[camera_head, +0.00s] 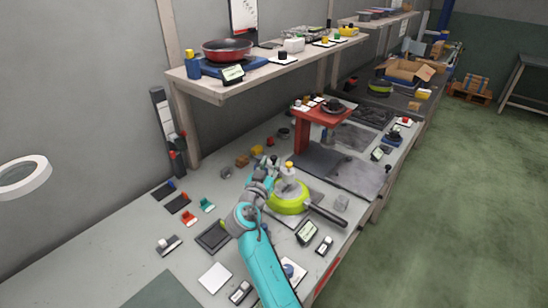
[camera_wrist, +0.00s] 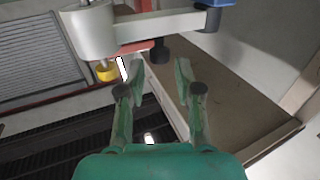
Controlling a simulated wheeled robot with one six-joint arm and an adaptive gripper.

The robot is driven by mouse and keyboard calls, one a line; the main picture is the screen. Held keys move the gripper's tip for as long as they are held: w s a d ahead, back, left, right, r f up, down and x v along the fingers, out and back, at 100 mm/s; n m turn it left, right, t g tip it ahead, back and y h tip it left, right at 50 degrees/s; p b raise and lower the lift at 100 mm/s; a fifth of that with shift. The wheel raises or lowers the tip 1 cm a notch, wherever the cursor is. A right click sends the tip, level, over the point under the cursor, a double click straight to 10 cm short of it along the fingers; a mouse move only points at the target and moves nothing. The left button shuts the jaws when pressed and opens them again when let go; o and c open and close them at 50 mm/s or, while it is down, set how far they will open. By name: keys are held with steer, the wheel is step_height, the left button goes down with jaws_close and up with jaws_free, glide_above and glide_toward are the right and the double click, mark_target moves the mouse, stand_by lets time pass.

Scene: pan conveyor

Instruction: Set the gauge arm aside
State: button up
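What looks like the gauge arm (camera_wrist: 165,26) is a pale grey bar in the wrist view, running from a grey cylinder (camera_wrist: 88,30) at the left to a blue end piece at the right. A black knob (camera_wrist: 158,52) hangs under the bar. My gripper (camera_wrist: 157,78) is open, with two green fingers apart and the knob in line with the gap, seemingly beyond the tips. I see no contact. In the head view my gripper (camera_head: 268,165) is beside a yellow-topped part (camera_head: 289,168) above the green pan (camera_head: 287,198). The arm itself is too small to make out there.
The pan lies on a grey plate with its dark handle pointing right. A red stand (camera_head: 320,114) rises behind it. An upper shelf (camera_head: 255,77) carries a red pan (camera_head: 227,49). Small parts and a display (camera_head: 306,233) crowd the bench; its front left is clearer.

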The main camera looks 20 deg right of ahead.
mark_target(273, 159)
steer(key=shift+x, duration=2.15)
jaws_close()
